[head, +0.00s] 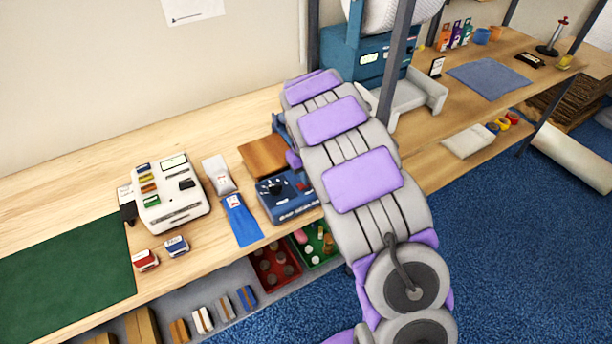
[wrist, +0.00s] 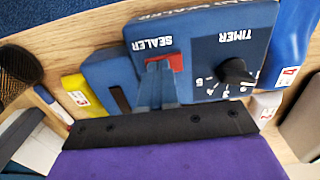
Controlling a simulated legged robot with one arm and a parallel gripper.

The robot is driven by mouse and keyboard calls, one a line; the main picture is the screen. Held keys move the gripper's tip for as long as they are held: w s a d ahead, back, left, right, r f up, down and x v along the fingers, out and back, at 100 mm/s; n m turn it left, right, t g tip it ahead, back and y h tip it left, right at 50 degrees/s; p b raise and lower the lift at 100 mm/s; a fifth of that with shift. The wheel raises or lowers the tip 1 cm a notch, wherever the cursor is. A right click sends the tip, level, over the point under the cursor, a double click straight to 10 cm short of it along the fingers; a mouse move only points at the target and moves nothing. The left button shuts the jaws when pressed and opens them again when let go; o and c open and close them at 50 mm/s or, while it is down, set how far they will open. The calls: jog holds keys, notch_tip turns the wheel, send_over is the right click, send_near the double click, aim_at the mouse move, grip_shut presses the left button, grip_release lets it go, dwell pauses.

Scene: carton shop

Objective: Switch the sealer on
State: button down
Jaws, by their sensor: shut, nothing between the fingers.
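The sealer (head: 283,204) is a blue box on the bench, partly hidden by my arm in the head view. In the wrist view the sealer (wrist: 203,40) shows upside-down lettering, a black timer knob (wrist: 236,72) and a red switch (wrist: 178,62) by the word SEALER. The switch's on or off position cannot be made out. My gripper (wrist: 158,68) is shut and empty. Its tips overlap the red switch in the wrist view and hide part of it; whether they touch it is unclear. In the head view my arm hides the fingertips.
A wooden board (head: 264,153) lies behind the sealer, and a blue pouch (head: 241,219) is left of it. A white label machine (head: 168,196) stands farther left. A shelf with red (head: 276,266) and green bins is below. A green mat (head: 70,272) covers the bench's left end.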

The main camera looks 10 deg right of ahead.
aim_at(302, 186)
notch_tip(302, 186, up, 14)
jog(key=a+p, duration=0.1)
jog(key=p, duration=0.2)
jog(key=shift+s+a+f, duration=0.2)
jog(key=shift+a, duration=0.05)
jog(key=shift+d+r, duration=0.1)
